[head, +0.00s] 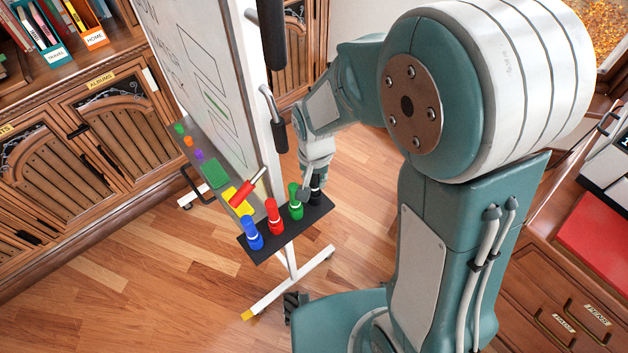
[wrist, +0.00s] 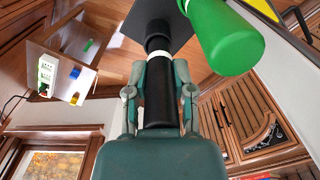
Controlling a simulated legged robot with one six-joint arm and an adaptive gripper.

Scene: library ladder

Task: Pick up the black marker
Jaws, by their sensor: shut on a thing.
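The black marker (head: 316,190) stands at the right end of a dark marker tray (head: 262,249) on the whiteboard stand. My gripper (head: 308,182) comes down on it from above. In the wrist view the black marker (wrist: 160,100) lies between the two fingers of my gripper (wrist: 159,75), which are shut on its body. Its far end with a pale ring points at the dark tray (wrist: 128,18). It appears to be still in or touching the tray. In the head view the fingers hide part of it.
A green marker (head: 295,201) stands close beside the black one, then a red marker (head: 274,216) and a blue marker (head: 251,232). The whiteboard (head: 205,85) rises to the left of my arm. A wooden cabinet (head: 75,140) stands at the far left. Wooden floor (head: 150,265) lies open below.

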